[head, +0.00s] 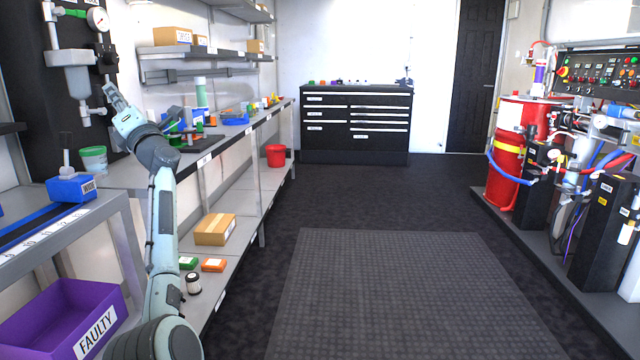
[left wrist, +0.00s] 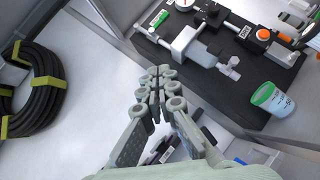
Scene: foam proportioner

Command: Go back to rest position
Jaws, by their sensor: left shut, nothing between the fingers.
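My left gripper (head: 109,86) is raised at the upper left in the head view, at the end of my arm that rises from the bottom. It is close beside the wall-mounted filter unit (head: 75,80), with its gauge and green-handled valve; I cannot tell if they touch. In the left wrist view my left gripper (left wrist: 155,75) has its fingertips together with nothing between them. The filter unit lies beyond them there, on a black panel (left wrist: 215,75). My right gripper is not in view.
A green-rimmed tub (head: 93,158) stands on the workbench near my arm. A shelf (head: 210,55) with boxes hangs behind. A purple FAULTY bin (head: 65,315) sits lower left. Red-drum machinery (head: 515,140) lines the right. The floor mat (head: 400,290) is clear. A black hose coil (left wrist: 35,90) hangs left.

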